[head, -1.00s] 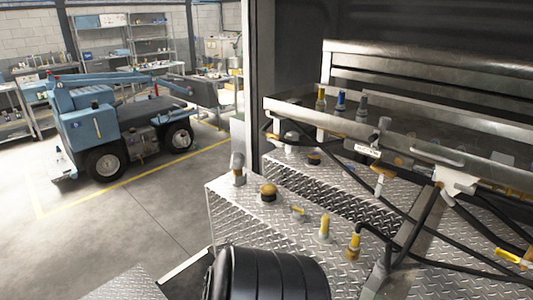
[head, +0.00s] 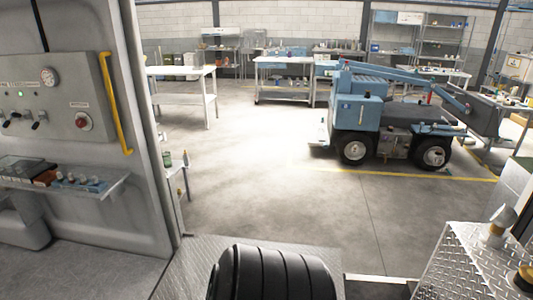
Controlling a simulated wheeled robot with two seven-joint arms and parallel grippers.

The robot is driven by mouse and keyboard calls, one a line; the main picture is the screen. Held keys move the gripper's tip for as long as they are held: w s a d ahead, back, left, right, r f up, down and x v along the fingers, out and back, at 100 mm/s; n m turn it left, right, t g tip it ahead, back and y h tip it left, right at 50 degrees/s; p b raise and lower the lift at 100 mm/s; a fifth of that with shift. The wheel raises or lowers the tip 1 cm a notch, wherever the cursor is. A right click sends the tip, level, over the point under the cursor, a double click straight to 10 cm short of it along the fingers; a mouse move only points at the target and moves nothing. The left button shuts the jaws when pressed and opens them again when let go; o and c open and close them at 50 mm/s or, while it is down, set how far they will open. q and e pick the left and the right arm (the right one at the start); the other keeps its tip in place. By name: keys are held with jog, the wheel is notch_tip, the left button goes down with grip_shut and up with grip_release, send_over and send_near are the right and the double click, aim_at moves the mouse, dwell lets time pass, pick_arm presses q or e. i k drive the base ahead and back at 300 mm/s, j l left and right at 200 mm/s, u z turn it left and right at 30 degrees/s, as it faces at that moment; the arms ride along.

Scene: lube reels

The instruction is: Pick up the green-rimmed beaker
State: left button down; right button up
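Small containers stand on the far benches and shelves, too small to tell apart. Neither of my grippers shows in the head view.
A blue vehicle (head: 385,125) stands on the open floor (head: 275,190) at the right. White workbenches (head: 183,72) stand at the back left. A grey control panel (head: 55,100) with a yellow handle (head: 116,103) is at the left. A diamond-plate box (head: 470,260) is at the lower right.

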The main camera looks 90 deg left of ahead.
aim_at(168, 159)
jog(key=u, duration=3.55)
jog(key=i+l+z, duration=0.3)
jog(key=i, duration=0.5)
jog(key=i+z, duration=0.25)
jog(key=i, duration=4)
jog(key=i+u, duration=0.45)
jog(key=i+l+u, duration=0.2)
jog(key=u, duration=0.2)
jog(key=i+l+u, duration=0.7)
jog(key=u, duration=0.15)
